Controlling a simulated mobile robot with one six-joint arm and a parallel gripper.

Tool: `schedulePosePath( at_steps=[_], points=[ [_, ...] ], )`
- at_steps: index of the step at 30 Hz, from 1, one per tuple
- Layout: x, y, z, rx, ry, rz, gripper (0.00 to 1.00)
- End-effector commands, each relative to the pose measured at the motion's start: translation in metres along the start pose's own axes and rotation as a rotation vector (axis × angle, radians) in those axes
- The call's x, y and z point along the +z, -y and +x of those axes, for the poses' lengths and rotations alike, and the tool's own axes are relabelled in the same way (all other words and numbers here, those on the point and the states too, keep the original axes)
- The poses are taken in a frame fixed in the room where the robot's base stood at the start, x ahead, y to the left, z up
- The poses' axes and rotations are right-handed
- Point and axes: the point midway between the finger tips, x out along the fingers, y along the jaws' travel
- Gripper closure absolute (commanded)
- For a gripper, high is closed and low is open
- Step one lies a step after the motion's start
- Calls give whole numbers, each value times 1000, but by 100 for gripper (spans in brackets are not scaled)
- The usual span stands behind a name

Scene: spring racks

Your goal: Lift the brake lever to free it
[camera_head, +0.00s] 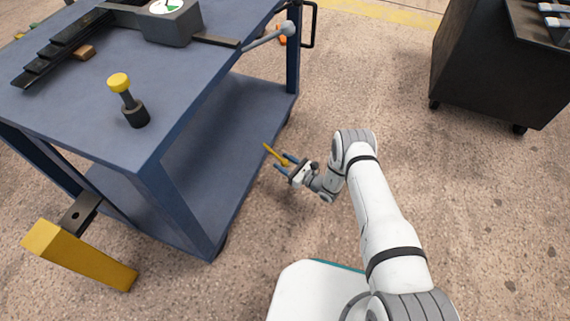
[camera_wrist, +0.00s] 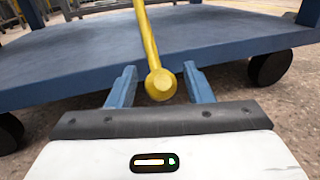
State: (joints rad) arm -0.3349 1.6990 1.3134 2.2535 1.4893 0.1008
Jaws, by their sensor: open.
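The yellow brake lever (camera_head: 271,151) is a thin rod beside the lower shelf of the blue cart (camera_head: 205,95). In the wrist view the lever (camera_wrist: 149,42) runs from the top edge down to a round yellow knob (camera_wrist: 160,85). My gripper (camera_head: 281,162) is open, with its blue fingers pointing at the cart. In the wrist view one finger of my gripper (camera_wrist: 157,72) shows on each side of the lever, with a gap on both sides. I cannot tell how deep the lever sits between them. The lever's far end is out of the wrist view.
A yellow bracket (camera_head: 80,258) stands at the cart's front left. A dark cabinet (camera_head: 490,75) is at upper right. Floor between is clear.

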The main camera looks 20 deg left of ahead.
Motion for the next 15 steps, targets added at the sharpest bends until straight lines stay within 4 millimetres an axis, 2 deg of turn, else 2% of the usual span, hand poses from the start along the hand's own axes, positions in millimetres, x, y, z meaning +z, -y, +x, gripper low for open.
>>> schedulePosePath(
  at_steps=[6, 15],
  points=[
    [0, 0, 0, 0, 0, 0, 54],
    [0, 1, 0, -1, 0, -1, 78]
  ],
)
